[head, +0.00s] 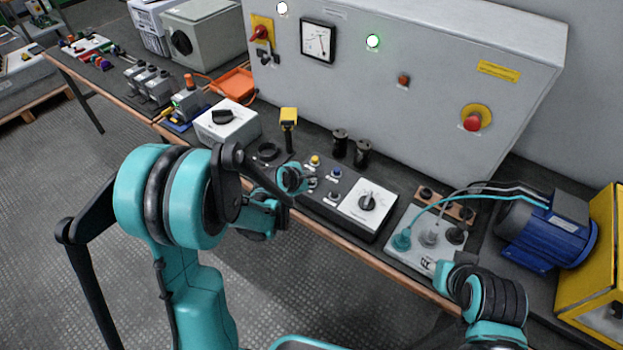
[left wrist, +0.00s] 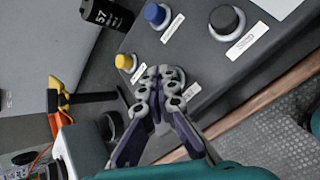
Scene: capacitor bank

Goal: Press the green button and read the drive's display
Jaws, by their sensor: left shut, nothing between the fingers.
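A dark control box (head: 325,205) at the bench's front edge carries small buttons. In the left wrist view its yellow button (left wrist: 124,62), blue button (left wrist: 155,14) and a dark button with a pale ring (left wrist: 225,20) show. My left gripper (head: 305,183) is shut and empty over this box. In the left wrist view its fingertips (left wrist: 163,80) cover another button, leaving only part of a pale ring visible. I cannot tell that button's colour or whether the fingertips touch it. No readable display shows. My right arm is at lower right; its fingers (head: 440,272) are not clear.
The grey cabinet (head: 430,110) behind has a lit green lamp (head: 373,41), a gauge (head: 318,41) and a red stop button (head: 473,121). Two black cylinders (head: 362,153) and a yellow-headed tool (head: 289,118) stand near the box. A blue motor (head: 548,232) is at right.

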